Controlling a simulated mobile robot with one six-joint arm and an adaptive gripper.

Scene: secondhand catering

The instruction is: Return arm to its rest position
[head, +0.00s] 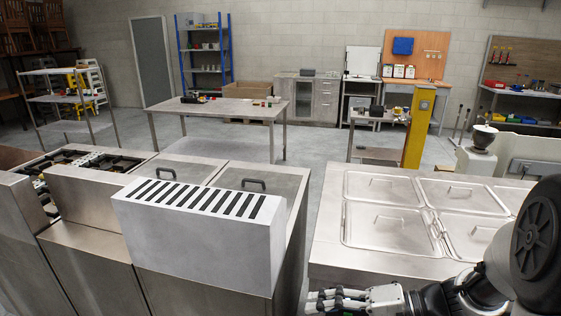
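My gripper (318,301) is at the bottom edge of the head view, right of centre, pointing left. My arm comes in from the lower right corner, its dark round joint large at the right edge. The gripper is in front of the steel counter with lidded pans (330,250), near its front left corner. Its fingers are seen side-on and partly cut off by the frame, so I cannot tell whether they are open or shut. I see nothing held in it.
A steel cooking range (90,237) with a slotted raised box (200,230) stands at left, separated from the counter by a narrow floor gap. A white-based machine (480,160) stands at the counter's back right. Behind are a work table (222,108), shelves and a yellow post (418,128).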

